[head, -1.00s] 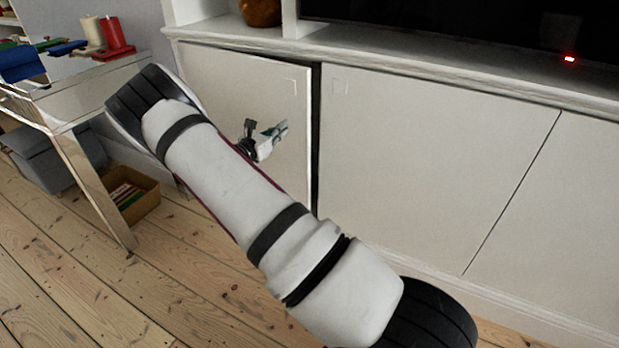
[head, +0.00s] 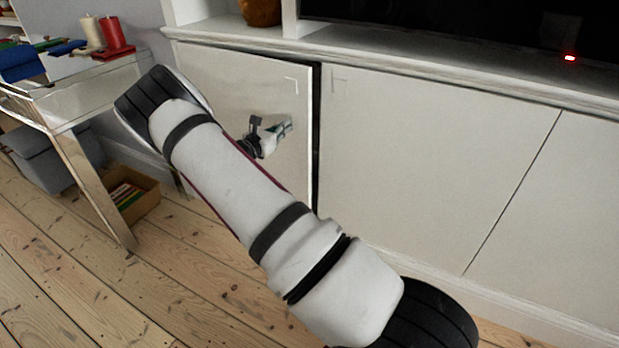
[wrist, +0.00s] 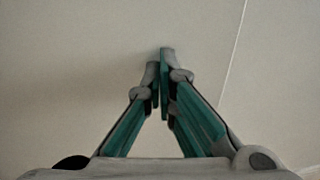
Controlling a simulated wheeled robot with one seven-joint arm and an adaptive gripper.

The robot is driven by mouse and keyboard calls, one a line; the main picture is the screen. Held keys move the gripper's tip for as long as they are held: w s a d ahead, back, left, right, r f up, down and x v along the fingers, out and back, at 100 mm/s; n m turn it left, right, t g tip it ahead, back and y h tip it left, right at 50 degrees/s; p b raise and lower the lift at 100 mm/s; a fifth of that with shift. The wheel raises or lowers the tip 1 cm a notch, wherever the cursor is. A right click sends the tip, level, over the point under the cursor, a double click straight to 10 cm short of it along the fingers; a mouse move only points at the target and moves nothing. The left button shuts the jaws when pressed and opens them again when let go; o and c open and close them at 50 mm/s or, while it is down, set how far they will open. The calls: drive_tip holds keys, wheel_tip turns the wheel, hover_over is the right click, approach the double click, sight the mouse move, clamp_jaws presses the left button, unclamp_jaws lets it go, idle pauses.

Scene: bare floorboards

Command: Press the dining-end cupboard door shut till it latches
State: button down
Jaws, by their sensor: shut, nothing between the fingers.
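The cupboard door (head: 220,82) is the leftmost white panel in the head view. A dark narrow gap runs down its right edge beside the neighbouring panel, so it stands slightly ajar. My gripper (head: 287,126) is in front of the door's right half, partly hidden behind my arm. In the wrist view my gripper (wrist: 160,62) has its fingertips together and holds nothing. The pale door face (wrist: 70,60) fills most of that view, with a thin line at its right. I cannot tell whether the fingertips touch the door.
Wider white panels (head: 430,150) continue to the right under a shelf top with a dark screen (head: 480,30). A trolley (head: 95,88) with coloured spools stands at the left, above a cardboard box (head: 140,200) and a grey bin (head: 50,158). Floorboards at lower left are clear.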

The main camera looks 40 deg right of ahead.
drive_tip(key=shift+b+x, duration=0.5)
drive_tip(key=shift+x, duration=2.55)
drive_tip(key=shift+s, duration=0.1)
drive_tip(key=p+v, duration=0.4)
drive_tip(key=v, duration=0.9)
drive_tip(key=shift+a, duration=0.1)
idle(0.6)
